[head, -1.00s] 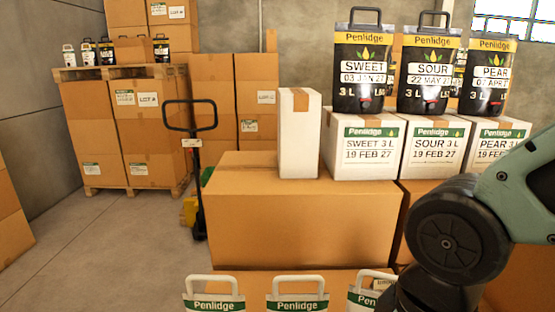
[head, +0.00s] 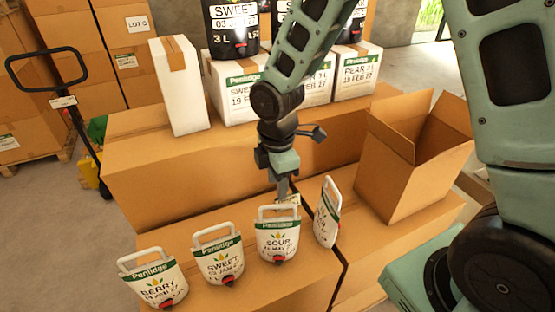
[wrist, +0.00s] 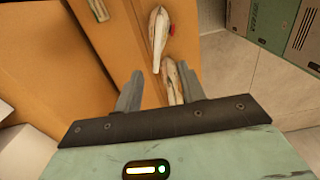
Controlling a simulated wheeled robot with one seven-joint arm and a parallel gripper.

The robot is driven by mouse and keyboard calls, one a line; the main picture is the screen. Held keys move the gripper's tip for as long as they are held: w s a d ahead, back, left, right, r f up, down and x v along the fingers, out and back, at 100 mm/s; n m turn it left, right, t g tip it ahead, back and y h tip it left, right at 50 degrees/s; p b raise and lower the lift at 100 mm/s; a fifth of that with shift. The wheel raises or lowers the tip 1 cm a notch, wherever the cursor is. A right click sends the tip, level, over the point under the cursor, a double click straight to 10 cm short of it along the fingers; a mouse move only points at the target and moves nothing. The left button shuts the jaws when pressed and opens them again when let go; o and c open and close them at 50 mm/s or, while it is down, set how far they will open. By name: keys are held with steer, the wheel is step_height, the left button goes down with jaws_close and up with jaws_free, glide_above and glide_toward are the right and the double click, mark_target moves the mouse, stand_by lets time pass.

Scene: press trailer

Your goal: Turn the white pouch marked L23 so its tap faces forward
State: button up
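Several white handled pouches stand in a row on the front carton, each with a green Penlidge band. The berry (head: 160,284), sweet (head: 220,260) and sour (head: 278,240) pouches show their printed faces and red taps towards me. The rightmost white pouch (head: 327,212) is turned nearly edge-on; its tap is not clear. I cannot read L23 on any pouch. My gripper (head: 284,193) is low, just behind the sour and rightmost pouches. In the wrist view my gripper (wrist: 160,72) is open. One white pouch (wrist: 173,82) shows between its fingers, another with a red tap (wrist: 158,38) beyond.
An open, empty-looking carton (head: 410,165) stands at the right. Behind, a large carton (head: 150,140) bears white Penlidge boxes (head: 232,92) with black pouches on top. A pallet jack (head: 62,101) stands at the left. Little space separates the pouches.

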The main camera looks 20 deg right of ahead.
mark_target(278, 208)
steer(key=shift+w+d, duration=0.15)
steer(key=shift+f+m+b, duration=0.2)
steer(key=shift+m+b, duration=0.1)
steer(key=shift+b, duration=0.05)
steer(key=m+b, duration=0.1)
steer(key=m, duration=0.2)
step_height(278, 208, down, 10)
steer(key=b, duration=0.7)
steer(key=shift+r+b, duration=0.1)
steer(key=shift+b, duration=0.25)
jaws_close()
